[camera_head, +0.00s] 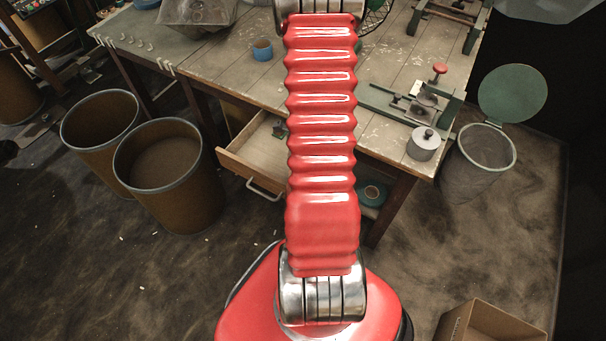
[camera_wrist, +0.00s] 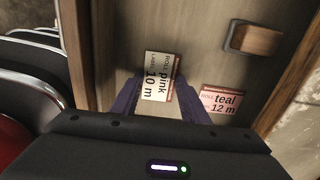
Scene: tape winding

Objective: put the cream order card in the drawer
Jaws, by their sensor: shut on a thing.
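My gripper (camera_wrist: 160,84) shows in the wrist view with its two dark purple fingers shut on a cream card (camera_wrist: 160,68). The card reads "ROLL pink" and "10 m" and has a reddish edge. It is over the wooden floor of the open drawer (camera_wrist: 118,30); I cannot tell if it touches it. A second pale card (camera_wrist: 222,101), reading "teal 12 m", lies to the right of the fingers. In the head view the drawer (camera_head: 238,158) stands pulled out of the bench. My gripper and the cards are hidden there behind my red arm.
A brown block (camera_wrist: 256,40) lies in the drawer at upper right. The drawer's side walls stand close on both sides. Two brown bins (camera_head: 172,180) stand left of the drawer.

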